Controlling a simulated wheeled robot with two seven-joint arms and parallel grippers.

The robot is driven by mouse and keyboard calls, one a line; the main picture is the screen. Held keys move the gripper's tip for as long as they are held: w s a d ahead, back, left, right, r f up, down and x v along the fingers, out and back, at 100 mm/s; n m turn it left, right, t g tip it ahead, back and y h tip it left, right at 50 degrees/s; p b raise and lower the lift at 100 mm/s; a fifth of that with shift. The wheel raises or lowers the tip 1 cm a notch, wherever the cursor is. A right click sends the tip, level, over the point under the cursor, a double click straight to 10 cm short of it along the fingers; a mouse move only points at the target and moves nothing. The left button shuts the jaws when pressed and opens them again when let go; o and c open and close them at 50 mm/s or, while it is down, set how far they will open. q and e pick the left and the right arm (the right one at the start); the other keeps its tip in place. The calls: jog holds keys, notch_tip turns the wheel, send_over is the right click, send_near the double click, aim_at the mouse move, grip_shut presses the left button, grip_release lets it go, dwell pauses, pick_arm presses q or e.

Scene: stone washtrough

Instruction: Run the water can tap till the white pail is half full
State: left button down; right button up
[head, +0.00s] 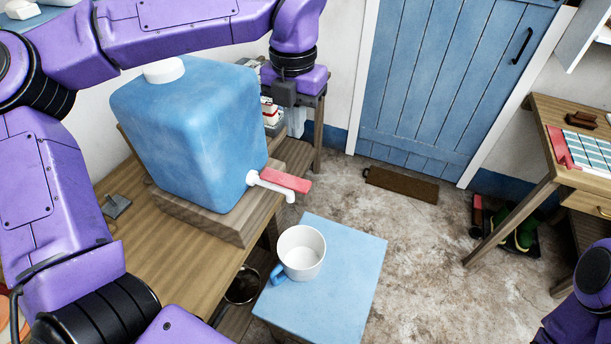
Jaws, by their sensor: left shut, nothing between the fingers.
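The water can (190,135) is a blue container with a white cap, on a wooden block on the table. Its white tap (270,186) sticks out to the right, low on the can, with a red lever (286,180) pointing right. I see no stream of water from the spout. The white pail (302,262), with a blue handle, stands upright on a blue stool, below and near the spout. Its visible inside is white; I cannot make out a water level. My left gripper (285,100) is shut and empty, above and behind the tap, apart from the lever. My right gripper is out of view.
The wooden table (150,230) carries the can. The blue stool (345,265) has bare room right of the pail. A dark bowl (241,286) sits low beside the stool.

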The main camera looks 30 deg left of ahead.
aim_at(300, 185)
pick_arm(q)
notch_tip(300, 185, down, 14)
jog(key=p, duration=0.3)
jog(key=shift+d, duration=0.1)
jog(key=shift+f, duration=0.1)
jog(key=shift+d+f+y, duration=0.3)
jog(key=shift+f+y, duration=0.6)
jog(key=shift+y, duration=0.2)
jog(key=shift+w+d+f, duration=0.1)
jog(key=shift+f, duration=0.25)
jog(key=shift+r, duration=0.15)
dwell(5.3)
